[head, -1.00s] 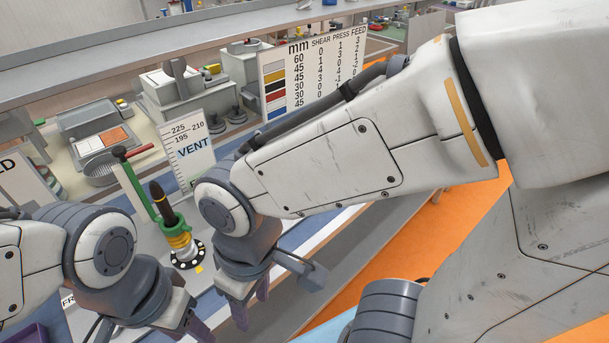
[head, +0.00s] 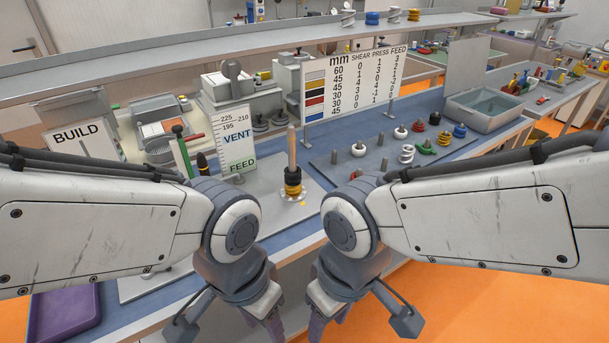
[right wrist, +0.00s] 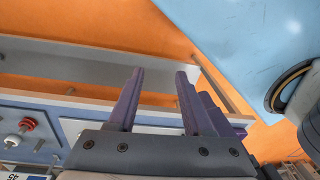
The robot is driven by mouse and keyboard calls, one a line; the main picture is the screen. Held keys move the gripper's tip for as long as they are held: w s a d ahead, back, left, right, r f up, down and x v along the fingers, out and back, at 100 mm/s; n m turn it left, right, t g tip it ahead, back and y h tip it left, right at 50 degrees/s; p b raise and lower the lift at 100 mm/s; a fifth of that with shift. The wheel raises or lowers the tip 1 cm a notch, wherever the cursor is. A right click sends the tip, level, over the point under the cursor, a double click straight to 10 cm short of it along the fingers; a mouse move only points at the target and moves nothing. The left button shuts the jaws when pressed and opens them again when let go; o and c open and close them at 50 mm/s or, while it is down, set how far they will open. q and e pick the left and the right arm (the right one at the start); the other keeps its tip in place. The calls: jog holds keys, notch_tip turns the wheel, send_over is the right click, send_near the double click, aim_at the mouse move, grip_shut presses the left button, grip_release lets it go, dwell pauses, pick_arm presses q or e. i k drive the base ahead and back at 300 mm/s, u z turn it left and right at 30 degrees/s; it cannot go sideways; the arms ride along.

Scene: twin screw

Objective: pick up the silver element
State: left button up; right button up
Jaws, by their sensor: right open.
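A silver coil-shaped element (head: 406,154) stands among coloured pieces on the board at the right of the bench in the head view. Silver coils also stand on the upper shelf, one at the left (head: 348,18) and one further right (head: 393,14). My right gripper (head: 326,325) hangs low at the bench's front edge, well apart from the board. In the right wrist view its purple fingers (right wrist: 160,98) are open with nothing between them. My left gripper (head: 268,325) hangs beside it at the lower edge, its fingers partly cut off, so its opening is unclear.
A post with yellow and black rings (head: 293,184) stands mid-bench. Green (head: 426,149), yellow (head: 444,138) and blue (head: 460,130) pieces crowd the silver coil.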

aim_at(406, 157)
jog(key=i, duration=0.5)
jog(key=z, duration=2.1)
jog(key=i, duration=2.2)
jog(key=u, duration=2.95)
